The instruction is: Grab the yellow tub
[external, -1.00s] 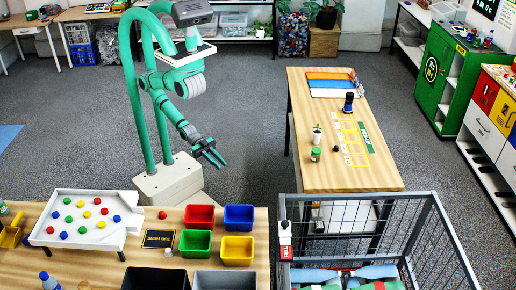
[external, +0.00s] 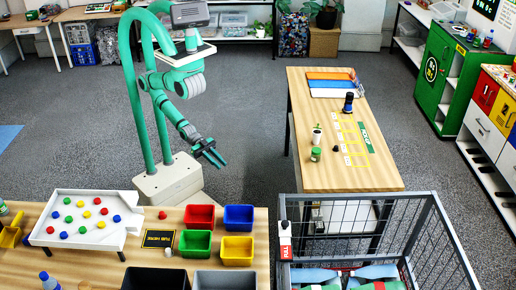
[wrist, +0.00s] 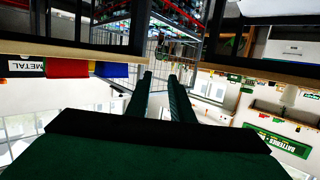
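The yellow tub (external: 237,251) sits on the near wooden table, at the front right of a group of coloured tubs. A blue tub (external: 239,217) is behind it, a green tub (external: 195,243) is to its left and a red tub (external: 199,216) is behind the green one. My gripper (external: 219,157) is in the air beyond the table, well away from the yellow tub. Its two fingers show apart and empty in the wrist view (wrist: 160,82). I cannot make out the yellow tub in the wrist view.
Dark and grey bins (external: 155,279) stand in front of the tubs. A white tray (external: 85,217) with coloured balls is at the left of the near table. A wire cart (external: 365,215) stands right of it. Another wooden table (external: 345,180) is behind the cart. The floor around my base is open.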

